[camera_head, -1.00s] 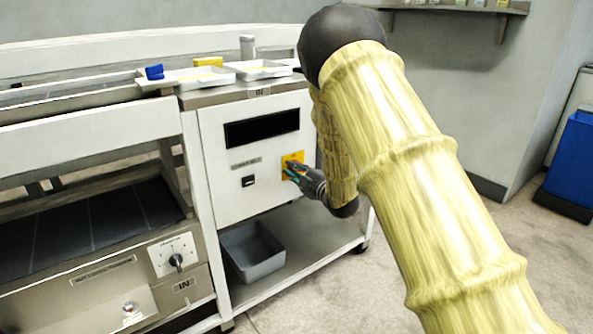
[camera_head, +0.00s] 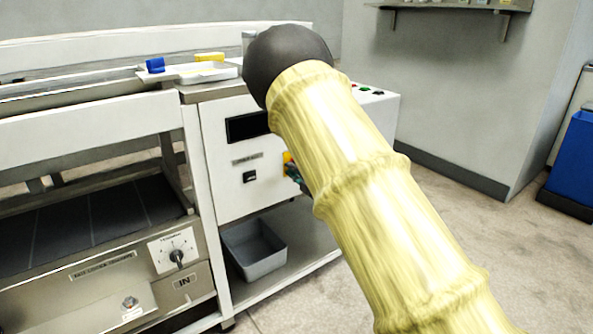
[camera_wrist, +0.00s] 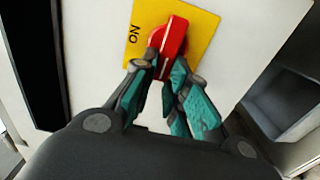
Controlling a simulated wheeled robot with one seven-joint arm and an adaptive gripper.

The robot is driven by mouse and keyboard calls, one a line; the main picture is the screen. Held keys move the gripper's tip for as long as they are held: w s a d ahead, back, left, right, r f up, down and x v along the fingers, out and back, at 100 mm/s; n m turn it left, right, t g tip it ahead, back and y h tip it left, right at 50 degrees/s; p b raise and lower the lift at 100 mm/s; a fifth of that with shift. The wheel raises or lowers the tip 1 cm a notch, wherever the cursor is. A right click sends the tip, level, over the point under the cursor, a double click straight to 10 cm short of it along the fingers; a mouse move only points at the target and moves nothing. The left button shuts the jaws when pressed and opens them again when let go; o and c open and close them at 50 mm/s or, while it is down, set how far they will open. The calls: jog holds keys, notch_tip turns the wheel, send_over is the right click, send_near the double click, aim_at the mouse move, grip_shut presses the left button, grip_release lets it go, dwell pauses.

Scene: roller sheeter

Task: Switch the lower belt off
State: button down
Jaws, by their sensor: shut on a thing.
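A red rotary knob (camera_wrist: 173,38) sits on a yellow plate (camera_wrist: 203,28) marked ON in the wrist view. The plate is on the white front panel of the machine; its left edge shows in the head view (camera_head: 287,158). My gripper (camera_wrist: 166,68) has its teal fingers closed on either side of the knob, with the knob between the tips. In the head view, my arm hides most of the gripper and the knob. The knob's handle is tilted relative to the panel in the wrist view.
A black switch (camera_head: 249,177) and a dark display window (camera_head: 247,126) are on the same panel. A grey bin (camera_head: 254,249) stands on the shelf below. A dial (camera_head: 177,257) is on the conveyor at left. Floor at right is clear up to a blue bin (camera_head: 574,155).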

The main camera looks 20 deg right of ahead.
jog(key=c, duration=1.4)
grip_release()
jog(key=v, duration=1.2)
